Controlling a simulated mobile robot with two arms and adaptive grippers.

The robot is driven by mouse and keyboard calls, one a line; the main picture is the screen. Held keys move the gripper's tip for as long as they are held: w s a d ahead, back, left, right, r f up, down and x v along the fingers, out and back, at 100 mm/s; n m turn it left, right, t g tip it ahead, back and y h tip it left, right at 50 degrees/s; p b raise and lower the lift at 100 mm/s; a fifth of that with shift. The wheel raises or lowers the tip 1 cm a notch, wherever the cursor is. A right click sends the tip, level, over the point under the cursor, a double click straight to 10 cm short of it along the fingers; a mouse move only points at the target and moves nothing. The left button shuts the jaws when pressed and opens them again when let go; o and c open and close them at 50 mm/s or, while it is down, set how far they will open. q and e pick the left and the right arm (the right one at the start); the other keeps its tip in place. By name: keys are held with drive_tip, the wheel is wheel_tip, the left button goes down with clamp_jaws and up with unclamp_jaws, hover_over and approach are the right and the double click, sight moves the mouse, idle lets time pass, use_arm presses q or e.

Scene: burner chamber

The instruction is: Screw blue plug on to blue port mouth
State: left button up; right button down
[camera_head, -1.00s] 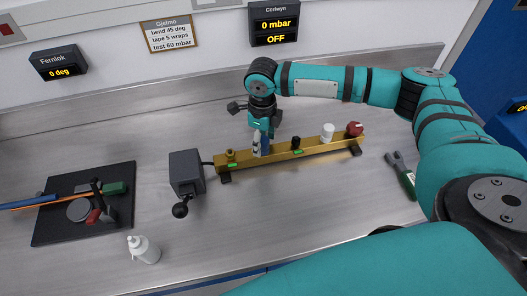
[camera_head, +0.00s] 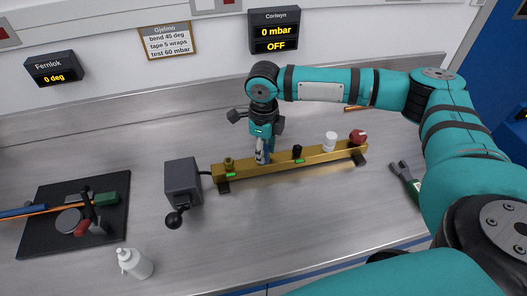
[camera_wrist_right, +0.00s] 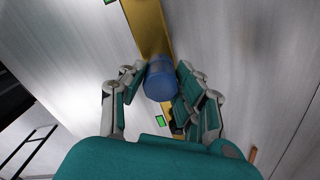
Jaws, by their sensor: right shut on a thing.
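The blue plug (camera_wrist_right: 160,80) shows between the fingers of my right gripper (camera_wrist_right: 155,72) in the right wrist view, over the brass bar (camera_wrist_right: 148,25). In the head view, my right gripper (camera_head: 262,157) points down at the brass bar (camera_head: 318,155), between the brass fitting and the black fitting. The gripper is shut on the blue plug. The blue port mouth is hidden under plug and fingers, so I cannot tell whether the plug touches or is threaded on it. My left gripper is not in view.
Along the bar stand a brass fitting (camera_head: 228,164), a black fitting (camera_head: 297,152), a white cap (camera_head: 330,141) and a red cap (camera_head: 358,136). A grey box with a lever (camera_head: 182,182) is left of the bar.

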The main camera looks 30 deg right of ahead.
idle(0.4)
drive_tip(key=m+p, duration=0.4)
drive_tip(key=p, duration=0.1)
drive_tip(key=m+p, duration=0.3)
drive_tip(key=shift+s+r, duration=0.1)
drive_tip(key=shift+r, duration=0.15)
drive_tip(key=c, duration=1.2)
unclamp_jaws()
drive_tip(key=shift+f+b, duration=0.35)
drive_tip(key=shift+b, duration=0.15)
drive_tip(key=shift+c, duration=0.2)
drive_tip(key=o, duration=0.4)
drive_tip(key=shift+c, duration=0.2)
drive_tip(key=shift+r, duration=0.1)
drive_tip(key=shift+r, duration=0.25)
wheel_tip(320, 180, up, 11)
drive_tip(key=shift+r, duration=0.15)
